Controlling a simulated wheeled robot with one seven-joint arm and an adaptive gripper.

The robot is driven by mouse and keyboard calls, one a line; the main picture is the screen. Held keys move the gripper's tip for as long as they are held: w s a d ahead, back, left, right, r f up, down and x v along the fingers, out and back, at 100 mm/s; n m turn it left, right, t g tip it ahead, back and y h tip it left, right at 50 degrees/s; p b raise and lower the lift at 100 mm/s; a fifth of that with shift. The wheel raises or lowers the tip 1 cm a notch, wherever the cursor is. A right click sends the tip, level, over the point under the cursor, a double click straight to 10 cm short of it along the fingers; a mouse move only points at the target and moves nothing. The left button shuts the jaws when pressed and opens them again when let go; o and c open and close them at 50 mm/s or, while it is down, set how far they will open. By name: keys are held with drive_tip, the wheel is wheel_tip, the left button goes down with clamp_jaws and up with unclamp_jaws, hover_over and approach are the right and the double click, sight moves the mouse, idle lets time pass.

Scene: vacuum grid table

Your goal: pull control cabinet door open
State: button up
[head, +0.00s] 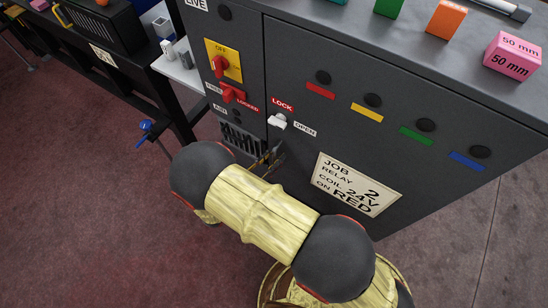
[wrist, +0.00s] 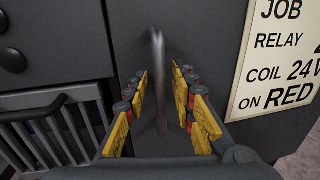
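The dark grey control cabinet door (head: 390,150) appears closed, flush with the cabinet front. A white latch knob (head: 278,121) sits at its upper left between the LOCK and OPEN labels; I cannot tell its exact setting. The door's grey bar handle (wrist: 158,85) stands upright in the middle of the wrist view. My gripper (wrist: 161,76) is open, with yellow-padded fingers on both sides of the handle and visible gaps on each side. In the head view my gripper (head: 265,161) is low at the door's left edge, partly hidden by my arm.
A red rotary switch (head: 221,66) on a yellow plate is left of the door. A job label (head: 353,184) is on the door, right of the handle. Coloured blocks, including a pink one (head: 513,56), stand on the cabinet top. Open floor (head: 80,210) lies to the left.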

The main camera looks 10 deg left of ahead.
drive_tip(key=shift+c, duration=0.4)
clamp_jaws()
idle(0.4)
